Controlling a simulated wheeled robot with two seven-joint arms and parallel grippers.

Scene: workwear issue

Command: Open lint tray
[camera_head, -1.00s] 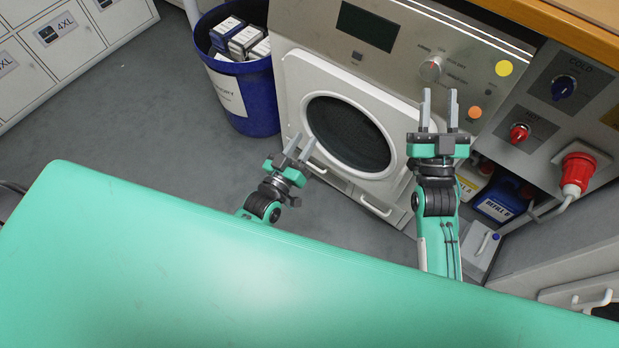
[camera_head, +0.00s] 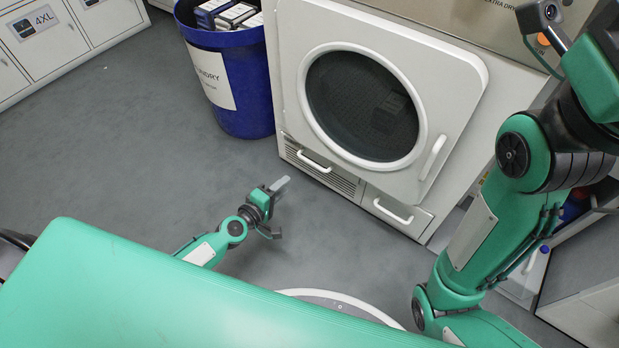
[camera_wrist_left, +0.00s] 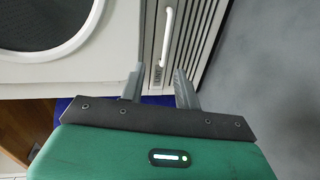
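The lint tray is the slatted panel (camera_head: 344,183) low on the left of the white dryer front, with a white bar handle (camera_head: 314,162). In the left wrist view its handle (camera_wrist_left: 168,35) stands beside dark slats, near a small LINT label (camera_wrist_left: 157,76). My left gripper (camera_head: 275,208) is in front of and below the tray, apart from it in the head view. In the wrist view my left gripper's fingers (camera_wrist_left: 159,88) are spread, empty, with the label between them. My right arm (camera_head: 520,195) is raised at the right; its fingers are not visible.
The dryer's round door (camera_head: 362,106) is shut above the tray. Another drawer handle (camera_head: 393,211) is to its right. A blue laundry bin (camera_head: 240,95) with boxes stands left of the dryer. Grey floor (camera_head: 130,150) is clear at the left.

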